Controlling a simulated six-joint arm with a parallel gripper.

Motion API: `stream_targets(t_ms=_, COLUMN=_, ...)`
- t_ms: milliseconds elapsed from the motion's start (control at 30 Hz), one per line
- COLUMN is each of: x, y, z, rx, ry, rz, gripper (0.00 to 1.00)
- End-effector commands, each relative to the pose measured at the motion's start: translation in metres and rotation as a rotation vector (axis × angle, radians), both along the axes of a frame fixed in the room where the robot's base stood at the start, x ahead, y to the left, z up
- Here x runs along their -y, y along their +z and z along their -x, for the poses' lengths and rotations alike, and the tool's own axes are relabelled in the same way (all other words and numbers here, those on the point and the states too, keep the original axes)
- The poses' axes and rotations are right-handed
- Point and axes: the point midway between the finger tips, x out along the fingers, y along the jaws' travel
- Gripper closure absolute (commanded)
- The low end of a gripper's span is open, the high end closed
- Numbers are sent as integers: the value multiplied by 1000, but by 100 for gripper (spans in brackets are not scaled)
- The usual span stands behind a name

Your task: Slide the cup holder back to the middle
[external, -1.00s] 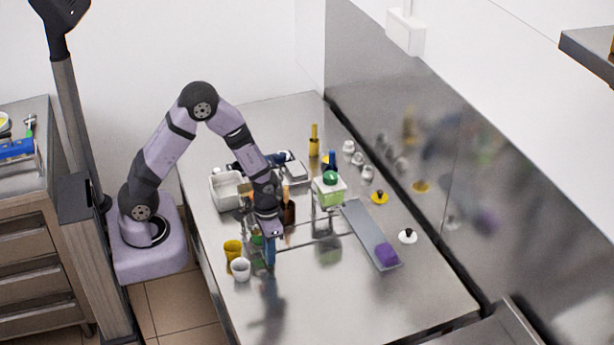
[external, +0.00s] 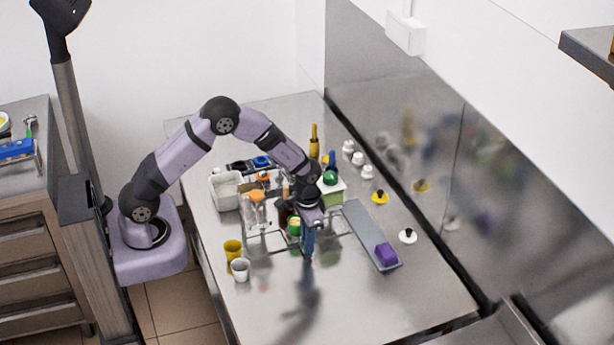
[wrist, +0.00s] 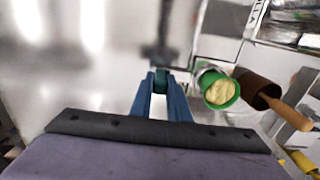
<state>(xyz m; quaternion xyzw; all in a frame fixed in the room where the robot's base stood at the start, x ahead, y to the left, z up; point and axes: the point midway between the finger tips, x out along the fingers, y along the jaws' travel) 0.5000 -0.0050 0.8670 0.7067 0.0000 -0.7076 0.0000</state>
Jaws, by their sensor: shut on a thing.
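The cup holder, a slim metal carriage on the wire rail frame (external: 272,250), sits toward the frame's right part. A green-rimmed cup (external: 294,227) stands at it; in the wrist view this cup (wrist: 220,90) shows pale yellow contents, just right of my fingers. My gripper (external: 308,252) points down at the front rail, right of the cup. In the wrist view, my blue fingers (wrist: 161,80) are closed on a small dark part of the holder, mostly hidden between the tips.
An orange-topped clear dispenser (external: 257,208) stands left of the cup, and a green-topped one (external: 332,192) behind right. A yellow cup (external: 233,250) and a white cup (external: 240,269) stand front left. A grey strip with a purple block (external: 386,253) lies right. The front table is clear.

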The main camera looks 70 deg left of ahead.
Motion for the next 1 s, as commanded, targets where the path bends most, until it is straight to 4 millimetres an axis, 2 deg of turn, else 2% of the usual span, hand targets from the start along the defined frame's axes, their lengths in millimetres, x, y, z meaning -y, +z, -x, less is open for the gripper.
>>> stream_targets(t_ms=167, x=0, y=1, z=-1, rx=5, ry=0, rz=0, gripper=100)
stream_targets(t_ms=200, x=0, y=1, z=-1, rx=5, ry=0, rz=0, gripper=82)
stream_targets(t_ms=267, x=0, y=1, z=-1, rx=5, ry=0, rz=0, gripper=68)
stream_targets(t_ms=300, x=0, y=1, z=-1, rx=5, ry=0, rz=0, gripper=66)
stream_targets(t_ms=667, x=0, y=3, z=-1, rx=3, ry=0, rz=0, gripper=66)
stream_targets(t_ms=867, x=0, y=21, z=-1, rx=6, ry=0, rz=0, gripper=66)
stream_targets(t_ms=1000, x=0, y=41, z=-1, rx=7, ry=0, rz=0, gripper=66)
